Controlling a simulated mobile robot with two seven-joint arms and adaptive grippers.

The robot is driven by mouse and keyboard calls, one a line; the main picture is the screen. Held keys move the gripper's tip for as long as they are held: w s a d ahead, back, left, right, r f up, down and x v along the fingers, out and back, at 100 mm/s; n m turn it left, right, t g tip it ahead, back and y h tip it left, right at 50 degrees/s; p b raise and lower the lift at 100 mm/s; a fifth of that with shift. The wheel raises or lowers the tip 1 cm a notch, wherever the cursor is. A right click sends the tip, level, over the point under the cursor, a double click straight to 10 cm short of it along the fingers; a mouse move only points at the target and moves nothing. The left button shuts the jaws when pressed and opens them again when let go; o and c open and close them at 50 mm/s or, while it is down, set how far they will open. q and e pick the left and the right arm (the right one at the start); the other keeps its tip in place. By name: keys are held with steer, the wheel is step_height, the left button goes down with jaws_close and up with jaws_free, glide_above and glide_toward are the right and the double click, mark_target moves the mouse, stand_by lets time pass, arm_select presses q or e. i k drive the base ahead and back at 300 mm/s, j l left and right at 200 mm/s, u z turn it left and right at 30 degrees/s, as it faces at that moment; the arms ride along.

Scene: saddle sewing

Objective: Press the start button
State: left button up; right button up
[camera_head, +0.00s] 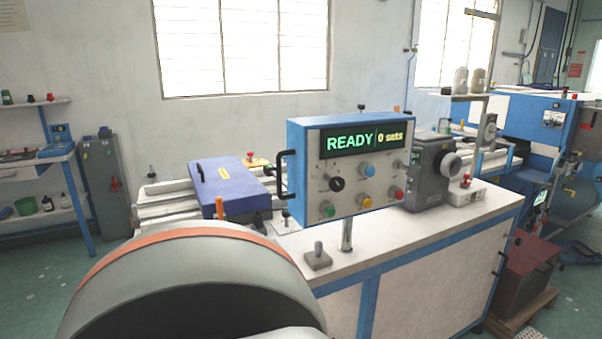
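The control panel (300,150) is a blue and light-grey box on a post above the machine's white top. Its display (361,139) reads "READY" and "0 sets". A green button (327,209) sits at the panel's lower left. A black knob (336,184) is above the green button. The labels are too small to read, so I cannot tell from text which button is start. Neither of my grippers is in view.
A large grey rounded form with an orange band fills the lower left foreground and hides part of the machine. A small lever (318,257) stands on the white top (400,242) below the panel. A grey handwheel unit (428,175) stands right of the panel.

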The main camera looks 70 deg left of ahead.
mark_target(330, 212)
steer(key=k+j+u, duration=0.2)
steer(key=k+j, duration=0.35)
steer(key=k+u, duration=0.1)
steer(key=u, duration=1.4)
